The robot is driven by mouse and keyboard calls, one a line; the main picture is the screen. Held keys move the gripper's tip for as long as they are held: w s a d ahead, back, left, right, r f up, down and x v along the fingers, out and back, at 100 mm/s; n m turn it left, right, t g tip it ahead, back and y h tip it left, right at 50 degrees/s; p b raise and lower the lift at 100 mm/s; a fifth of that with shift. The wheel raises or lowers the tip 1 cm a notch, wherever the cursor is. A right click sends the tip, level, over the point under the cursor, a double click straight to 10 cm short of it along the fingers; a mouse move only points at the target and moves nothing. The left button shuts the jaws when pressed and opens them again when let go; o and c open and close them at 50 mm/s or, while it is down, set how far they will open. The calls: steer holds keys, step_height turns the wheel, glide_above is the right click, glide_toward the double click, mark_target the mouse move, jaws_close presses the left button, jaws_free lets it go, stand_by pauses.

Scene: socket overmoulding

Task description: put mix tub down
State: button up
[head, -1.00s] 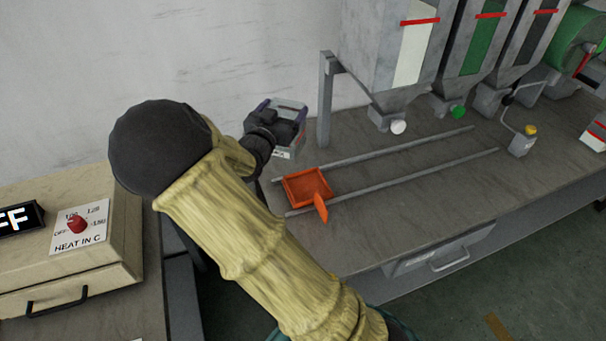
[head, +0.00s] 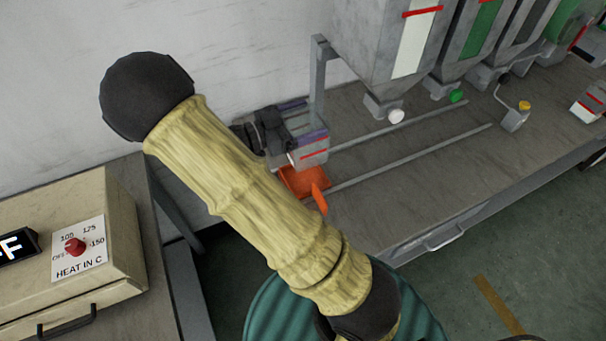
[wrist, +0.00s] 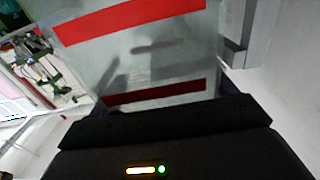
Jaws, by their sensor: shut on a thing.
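The mix tub is a grey box with a red line and purple edges, and it shows in the head view (head: 313,154) at the left end of the bench. My gripper (head: 285,135) is shut on it, and my arm reaches across from the lower middle. In the wrist view the tub's translucent wall (wrist: 140,60) with two red bands fills the area just beyond my gripper (wrist: 165,112). The tub looks upright in the head view. I cannot tell whether its underside touches the bench.
An orange scoop-like tray (head: 297,181) lies right in front of the tub, partly covered by it and my arm. Two rails (head: 400,162) run right along the bench (head: 400,150) under grey hoppers (head: 385,60). A heater box (head: 70,250) stands at left.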

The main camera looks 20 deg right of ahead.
steer(key=shift+w+f, duration=0.1)
steer(key=shift+f, duration=2.8)
steer(key=shift+f, duration=2.1)
steer(key=shift+f, duration=0.15)
steer(key=o, duration=1.1)
steer(key=shift+o, duration=0.2)
